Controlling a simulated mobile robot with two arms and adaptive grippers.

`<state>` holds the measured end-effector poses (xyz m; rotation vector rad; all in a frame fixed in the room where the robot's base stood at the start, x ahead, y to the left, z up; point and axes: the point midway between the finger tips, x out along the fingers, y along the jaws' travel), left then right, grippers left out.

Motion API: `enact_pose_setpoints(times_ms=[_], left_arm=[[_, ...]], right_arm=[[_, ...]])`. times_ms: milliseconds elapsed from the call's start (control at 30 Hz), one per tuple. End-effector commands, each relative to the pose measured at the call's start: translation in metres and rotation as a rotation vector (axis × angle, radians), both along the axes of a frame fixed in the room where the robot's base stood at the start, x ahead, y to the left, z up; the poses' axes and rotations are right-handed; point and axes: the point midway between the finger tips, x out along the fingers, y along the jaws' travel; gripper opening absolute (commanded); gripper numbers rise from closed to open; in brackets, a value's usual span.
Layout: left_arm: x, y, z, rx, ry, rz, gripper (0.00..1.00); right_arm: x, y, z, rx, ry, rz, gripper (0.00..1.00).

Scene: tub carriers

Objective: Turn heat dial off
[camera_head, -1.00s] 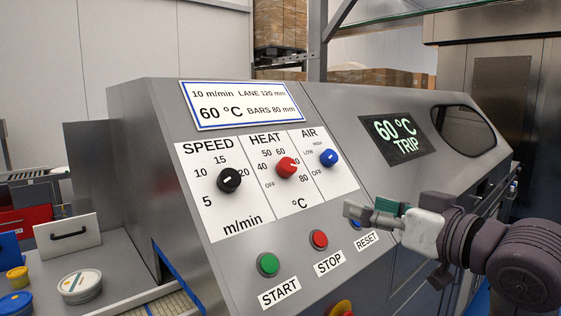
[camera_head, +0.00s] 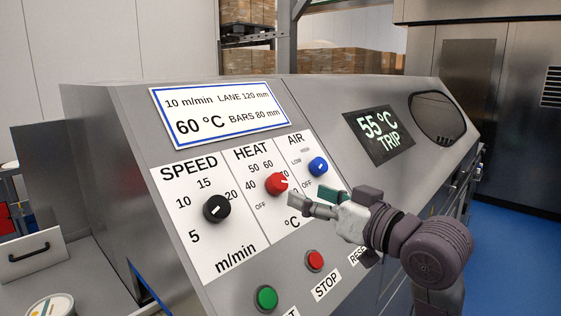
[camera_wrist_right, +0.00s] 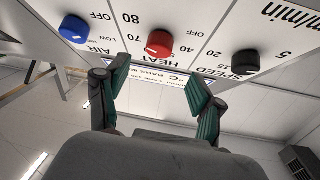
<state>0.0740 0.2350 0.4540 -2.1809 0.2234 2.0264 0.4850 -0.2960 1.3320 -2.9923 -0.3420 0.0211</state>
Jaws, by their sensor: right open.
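The red heat dial (camera_head: 276,184) sits on the white label panel (camera_head: 222,240) between the speed and air dials. Its white mark points right, away from the OFF label at its lower left. My right gripper (camera_head: 309,204) is open and empty, just right of and below the dial, apart from it. It covers some of the higher heat numbers in the head view. In the right wrist view the red heat dial (camera_wrist_right: 160,43) lies ahead of the gap between the open fingers (camera_wrist_right: 156,78). My left gripper is not in view.
The black speed dial (camera_head: 216,208) and blue air dial (camera_head: 318,167) flank the heat dial closely. Green (camera_head: 266,298) and red (camera_head: 314,260) buttons sit below. A display (camera_head: 379,136) reads 55 °C TRIP. A sign (camera_head: 217,114) above reads 60 °C.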

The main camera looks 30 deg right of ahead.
Motion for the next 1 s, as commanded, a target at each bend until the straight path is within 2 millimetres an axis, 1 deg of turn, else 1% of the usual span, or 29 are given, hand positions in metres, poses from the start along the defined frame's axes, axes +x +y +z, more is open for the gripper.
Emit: enact_pose_setpoints(times_ms=[33,133,200,300,400,500,600,700,967,1000], left_arm=[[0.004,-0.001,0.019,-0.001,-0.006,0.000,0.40],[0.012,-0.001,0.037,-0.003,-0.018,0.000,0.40],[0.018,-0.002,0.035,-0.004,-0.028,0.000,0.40],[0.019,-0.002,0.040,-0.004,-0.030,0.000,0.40],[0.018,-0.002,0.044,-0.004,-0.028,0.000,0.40],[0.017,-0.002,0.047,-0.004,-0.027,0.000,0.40],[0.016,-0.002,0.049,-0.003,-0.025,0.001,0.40],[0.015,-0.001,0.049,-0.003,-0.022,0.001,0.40],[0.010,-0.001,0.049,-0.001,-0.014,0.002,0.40],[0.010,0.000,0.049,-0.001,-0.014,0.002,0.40]], right_arm=[[0.003,0.001,0.007,0.006,0.007,-0.001,0.67],[0.006,0.001,0.006,0.003,0.008,-0.009,0.67],[0.023,0.004,0.001,0.005,0.003,-0.007,0.67],[0.044,0.009,0.001,0.003,0.003,-0.008,0.67],[0.061,0.013,0.000,0.002,0.004,-0.008,0.67],[0.074,0.015,0.000,0.003,0.002,-0.009,0.67],[0.082,0.017,-0.001,0.001,0.001,-0.009,0.67],[0.086,0.018,-0.001,0.001,0.001,-0.009,0.67],[0.087,0.018,-0.002,0.000,0.001,-0.009,0.67],[0.087,0.018,-0.002,0.000,0.001,-0.009,0.62]])
